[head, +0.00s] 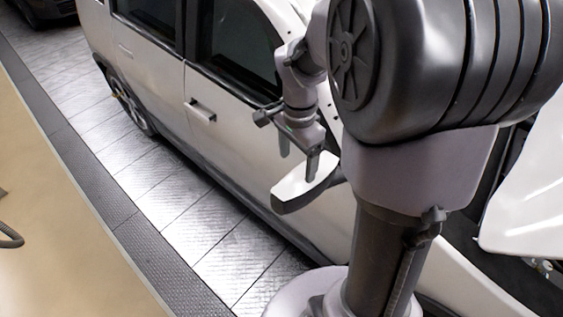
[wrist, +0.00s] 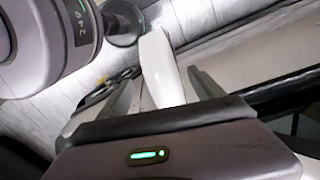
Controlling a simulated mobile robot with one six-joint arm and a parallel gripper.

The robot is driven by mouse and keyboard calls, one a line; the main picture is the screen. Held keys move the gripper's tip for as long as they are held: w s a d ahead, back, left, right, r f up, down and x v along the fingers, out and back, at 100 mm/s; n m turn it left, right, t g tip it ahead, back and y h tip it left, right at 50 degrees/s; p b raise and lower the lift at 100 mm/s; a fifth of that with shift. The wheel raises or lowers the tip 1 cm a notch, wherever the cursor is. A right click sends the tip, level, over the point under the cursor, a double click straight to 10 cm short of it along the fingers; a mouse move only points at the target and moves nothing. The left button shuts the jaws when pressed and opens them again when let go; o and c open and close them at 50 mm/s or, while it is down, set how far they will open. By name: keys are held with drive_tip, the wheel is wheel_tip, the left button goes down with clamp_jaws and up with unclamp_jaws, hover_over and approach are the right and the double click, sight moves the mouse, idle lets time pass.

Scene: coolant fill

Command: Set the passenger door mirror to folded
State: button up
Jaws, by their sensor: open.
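The door mirror (head: 301,188) has a white cap and dark trim and sticks out from the side of the white car (head: 165,90). Its inner end is partly hidden behind my arm. My gripper (head: 298,168) is open, fingers pointing down, right at the mirror's upper side. In the wrist view the white mirror cap (wrist: 160,68) shows between the two spread fingers of my gripper (wrist: 161,76). I cannot tell whether either finger touches it.
The car's side with a door handle (head: 201,110) runs along my arm. A raised white panel (head: 530,200) is at the right. The tiled floor strip (head: 190,215) beside the car is clear. A dark hose-like item (head: 8,236) lies at the left edge.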

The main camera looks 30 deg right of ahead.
sight(295, 189)
wheel_tip(295, 189, down, 12)
drive_tip(key=shift+s+f+b, duration=0.1)
drive_tip(key=shift+f+b, duration=0.05)
drive_tip(key=shift+b, duration=0.45)
clamp_jaws()
